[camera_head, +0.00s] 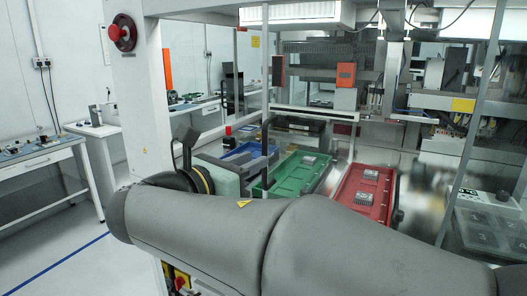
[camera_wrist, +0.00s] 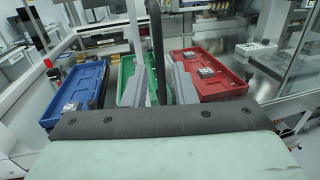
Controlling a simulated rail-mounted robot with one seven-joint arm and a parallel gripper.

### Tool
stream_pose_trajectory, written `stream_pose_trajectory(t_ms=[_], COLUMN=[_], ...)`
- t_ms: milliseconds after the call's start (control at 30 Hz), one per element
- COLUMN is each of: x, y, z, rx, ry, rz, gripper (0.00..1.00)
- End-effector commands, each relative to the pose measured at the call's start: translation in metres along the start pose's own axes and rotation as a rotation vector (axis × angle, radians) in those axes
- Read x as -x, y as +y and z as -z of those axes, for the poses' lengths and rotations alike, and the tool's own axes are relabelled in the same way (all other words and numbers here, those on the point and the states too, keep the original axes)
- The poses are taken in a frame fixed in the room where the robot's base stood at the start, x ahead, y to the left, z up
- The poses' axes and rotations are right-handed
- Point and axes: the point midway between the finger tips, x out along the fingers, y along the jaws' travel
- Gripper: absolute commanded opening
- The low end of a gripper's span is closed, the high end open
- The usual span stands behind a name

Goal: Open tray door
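The tray door's slim white frame post (camera_head: 266,70) stands upright in front of the trays. A dark vertical handle (camera_head: 265,148) is beside its lower part. In the wrist view the handle (camera_wrist: 156,45) rises between the two grey fingers of my gripper (camera_wrist: 159,82), with the white post (camera_wrist: 135,45) just to its left. The fingers are apart, with visible gaps to the handle. In the head view my gripper (camera_head: 252,164) is at the handle's lower part, partly hidden by my arm. I cannot tell whether the door is fully closed.
Blue (camera_wrist: 75,92), green (camera_wrist: 128,72) and red (camera_wrist: 222,88) trays lie behind the handle; small grey parts sit in them. A clear panel (camera_head: 470,130) stands to the right. A red emergency button (camera_head: 122,33) is on the left column. Open floor (camera_head: 60,255) lies left.

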Motion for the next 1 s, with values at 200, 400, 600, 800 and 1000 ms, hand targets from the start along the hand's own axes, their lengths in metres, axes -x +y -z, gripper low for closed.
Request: stream_pose_trajectory(t_ms=[200,400,600,800,1000], x=[-0.035,-0.048,-0.049,-0.049,-0.050], y=[0.000,0.000,0.000,0.000,-0.002], z=[-0.001,0.000,0.000,0.000,0.000], rx=[0.001,0.001,0.001,0.001,0.001], ry=[0.000,0.001,0.001,0.001,0.001], rz=[0.001,0.000,-0.001,-0.001,0.003], gripper=[0.25,0.25,0.25,0.00,0.00])
